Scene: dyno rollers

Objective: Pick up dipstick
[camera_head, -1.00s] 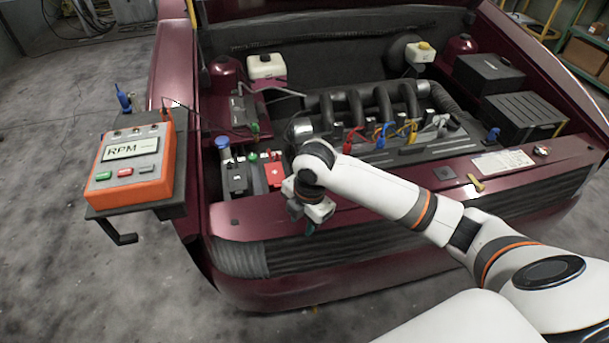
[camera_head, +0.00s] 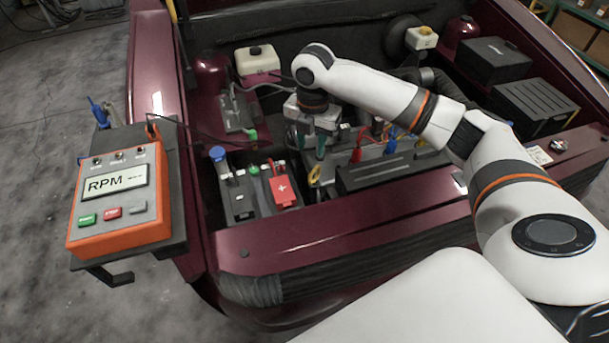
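A yellow loop handle (camera_head: 315,175), which looks like the dipstick's, stands in the engine bay beside the black engine cover (camera_head: 385,170). My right gripper (camera_head: 310,150) points down just above this handle. The lower part of the dipstick is hidden. My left gripper is out of view.
Coloured plug wires (camera_head: 357,148) stand close on the right. An orange RPM box (camera_head: 120,205) rests on a side shelf. The car's front edge (camera_head: 340,240) is clear.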

